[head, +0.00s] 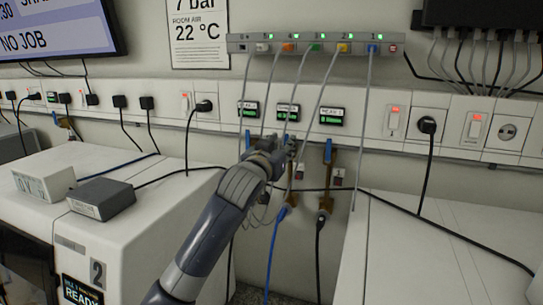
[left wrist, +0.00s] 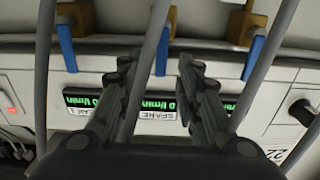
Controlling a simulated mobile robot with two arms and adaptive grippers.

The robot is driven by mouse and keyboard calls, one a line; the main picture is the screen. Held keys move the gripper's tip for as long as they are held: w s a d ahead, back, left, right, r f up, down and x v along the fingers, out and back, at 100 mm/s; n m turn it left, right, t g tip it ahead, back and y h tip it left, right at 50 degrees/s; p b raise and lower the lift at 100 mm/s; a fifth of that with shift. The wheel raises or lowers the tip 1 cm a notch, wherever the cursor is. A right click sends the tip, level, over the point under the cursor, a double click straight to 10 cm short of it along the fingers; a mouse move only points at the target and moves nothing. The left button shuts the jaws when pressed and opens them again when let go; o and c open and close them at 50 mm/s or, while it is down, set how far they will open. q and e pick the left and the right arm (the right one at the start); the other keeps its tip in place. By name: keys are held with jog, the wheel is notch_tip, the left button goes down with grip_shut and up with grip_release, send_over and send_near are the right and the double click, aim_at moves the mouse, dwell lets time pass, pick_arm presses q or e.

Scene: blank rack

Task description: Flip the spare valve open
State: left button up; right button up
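The spare valve is the middle of three valves with blue handles on the wall rail. In the left wrist view its blue handle (left wrist: 162,58) hangs between my fingers, partly behind a grey cable. The SPARE label (left wrist: 158,115) shows upside down below it. My left gripper (head: 284,148) is in front of this valve and hides most of it in the head view. In the wrist view the left gripper (left wrist: 156,68) has its fingers apart, one each side of the handle; contact cannot be told. My right gripper is not in view.
Neighbouring blue handles (left wrist: 66,45) (left wrist: 252,57) are close on both sides. Grey cables from the port strip (head: 315,43) hang across the valves. White cabinets stand left (head: 135,190) and right (head: 450,250), with a grey box (head: 101,198) on the left one.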

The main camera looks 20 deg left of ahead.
pick_arm(q)
jog(key=s, duration=0.9)
jog(key=shift+s+a, duration=0.15)
jog(key=shift+a, duration=0.05)
